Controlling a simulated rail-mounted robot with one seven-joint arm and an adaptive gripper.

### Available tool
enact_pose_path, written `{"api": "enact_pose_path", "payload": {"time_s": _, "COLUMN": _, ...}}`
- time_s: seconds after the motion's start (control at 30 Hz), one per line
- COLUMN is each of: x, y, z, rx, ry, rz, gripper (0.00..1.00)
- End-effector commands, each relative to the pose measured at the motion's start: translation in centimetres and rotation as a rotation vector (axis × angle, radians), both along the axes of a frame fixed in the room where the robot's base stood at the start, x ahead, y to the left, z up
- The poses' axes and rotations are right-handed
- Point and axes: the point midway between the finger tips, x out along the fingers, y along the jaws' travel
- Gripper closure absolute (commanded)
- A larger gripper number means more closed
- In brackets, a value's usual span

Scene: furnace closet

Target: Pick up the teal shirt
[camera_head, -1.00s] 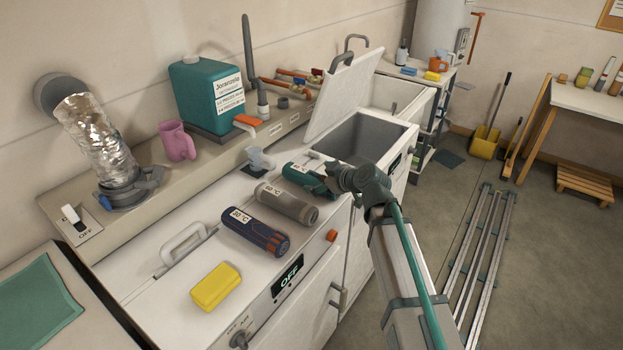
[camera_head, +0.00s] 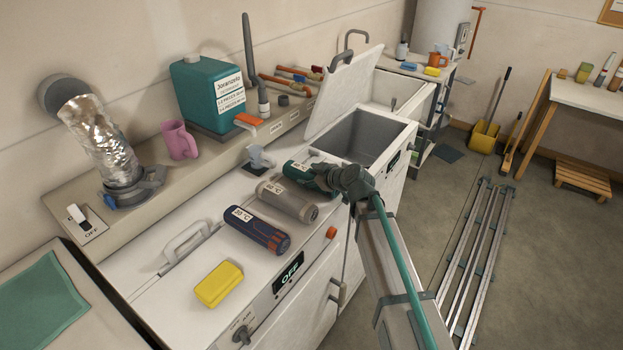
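The teal shirt (camera_head: 298,169) is a dark teal roll with a white temperature label, lying on the white machine top beyond two other rolls. My gripper (camera_head: 325,178) is at the roll's right end, low over the machine top, and hides that end. The fingers are small and dark against the roll, so I cannot tell whether they are open or shut, or whether they touch it.
A grey roll (camera_head: 287,201) and a navy roll (camera_head: 256,231) lie nearer, with a yellow block (camera_head: 219,285) in front. An open-lidded bin (camera_head: 366,137) is just beyond. A teal jug (camera_head: 209,90) and pink mug (camera_head: 179,140) stand on the back ledge.

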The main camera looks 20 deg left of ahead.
Motion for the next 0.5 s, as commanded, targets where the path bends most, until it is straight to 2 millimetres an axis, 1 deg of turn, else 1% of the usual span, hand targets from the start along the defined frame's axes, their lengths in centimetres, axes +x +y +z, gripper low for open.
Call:
{"api": "enact_pose_path", "payload": {"time_s": 0.03, "x": -0.02, "y": 0.02, "z": -0.01, "rx": 0.0, "ry": 0.001, "rz": 0.001, "gripper": 0.56}}
{"api": "enact_pose_path", "payload": {"time_s": 0.1, "x": -0.02, "y": 0.02, "z": -0.01, "rx": 0.0, "ry": 0.001, "rz": 0.001, "gripper": 0.68}}
{"api": "enact_pose_path", "payload": {"time_s": 0.17, "x": -0.03, "y": 0.01, "z": -0.01, "rx": 0.0, "ry": 0.001, "rz": 0.001, "gripper": 0.77}}
{"api": "enact_pose_path", "payload": {"time_s": 0.5, "x": -0.01, "y": 0.02, "z": 0.23, "rx": 0.001, "ry": 0.0, "rz": 0.0, "gripper": 0.77}}
